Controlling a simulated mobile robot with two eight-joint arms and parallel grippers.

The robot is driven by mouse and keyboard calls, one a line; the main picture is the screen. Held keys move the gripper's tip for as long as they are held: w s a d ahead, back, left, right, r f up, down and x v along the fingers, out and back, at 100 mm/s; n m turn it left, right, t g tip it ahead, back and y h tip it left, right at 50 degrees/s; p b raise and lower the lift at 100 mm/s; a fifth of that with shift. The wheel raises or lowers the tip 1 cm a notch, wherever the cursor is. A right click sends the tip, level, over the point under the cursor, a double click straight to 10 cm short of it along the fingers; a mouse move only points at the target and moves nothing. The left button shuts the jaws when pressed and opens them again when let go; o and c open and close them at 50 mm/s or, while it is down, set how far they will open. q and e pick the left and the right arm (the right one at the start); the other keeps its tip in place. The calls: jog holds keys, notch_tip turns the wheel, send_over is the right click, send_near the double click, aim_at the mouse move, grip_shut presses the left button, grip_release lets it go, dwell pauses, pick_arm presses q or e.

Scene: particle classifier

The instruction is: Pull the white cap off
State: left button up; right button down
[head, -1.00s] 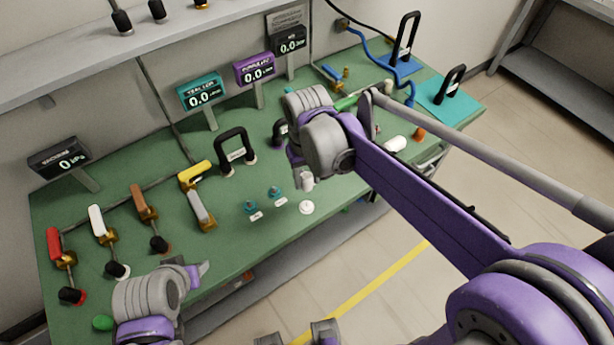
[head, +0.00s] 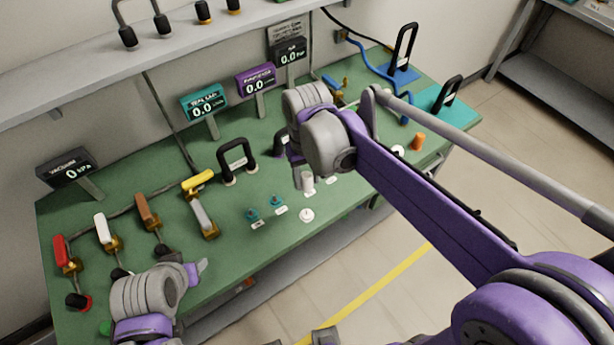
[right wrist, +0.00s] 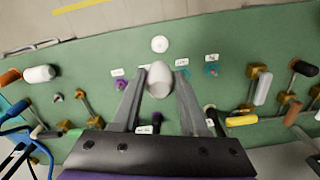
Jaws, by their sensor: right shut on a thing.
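The white cap (right wrist: 159,79) is a rounded white piece between the fingers of my right gripper (right wrist: 160,82) in the right wrist view. The gripper is shut on it, one finger on each side. In the head view the white cap (head: 307,182) shows just below my right gripper, whose fingers are mostly hidden by the wrist. I cannot tell whether the cap is still seated on something below. A flat white disc (head: 306,215) lies on the bench nearby, apart from the gripper. My left gripper (head: 201,267) is at the lower left; its opening is unclear.
The green bench (head: 120,215) carries coloured lever valves (head: 108,236) at the left. Small teal fittings (head: 252,213) and labels are close to the cap. A black handle (head: 237,160) and displays (head: 204,104) stand behind. An orange piece (head: 418,141) lies right.

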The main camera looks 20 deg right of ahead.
jog(key=shift+s+r, duration=0.1)
jog(key=shift+r, duration=0.35)
jog(key=shift+r+p, duration=0.8)
jog(key=shift+r, duration=0.25)
pick_arm(q)
jog(key=shift+w+r, duration=0.3)
jog(key=shift+r, duration=0.25)
jog(key=shift+w+r, duration=0.25)
jog(key=shift+r, duration=0.25)
jog(key=shift+s, duration=0.15)
